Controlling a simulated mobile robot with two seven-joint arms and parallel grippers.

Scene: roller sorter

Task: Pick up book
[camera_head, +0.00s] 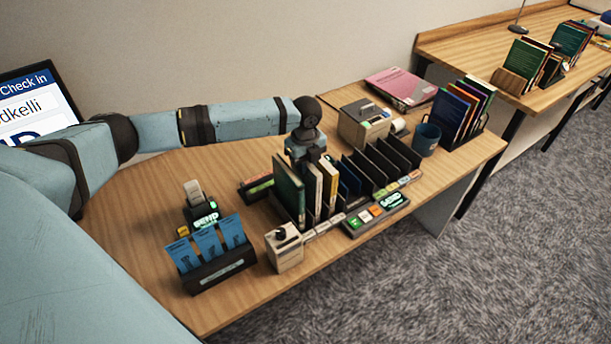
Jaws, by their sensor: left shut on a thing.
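My left gripper (306,153) reaches down over the black slotted sorter (377,166), at the top of a few upright books. A dark green book (287,190) stands in the leftmost slot. A white-spined book (313,187) and a yellow-and-cream book (328,188) stand beside it. The gripper is shut on a book right under it; the fingers are partly hidden, so I cannot tell exactly which one. My right gripper is not in view.
A send panel (376,216) lies before the sorter. A holder with blue cards (218,268), a beige box (285,248), a scanner (197,205) and a mug (426,140) stand on the wooden table (150,213). More upright books (452,112) stand at the right.

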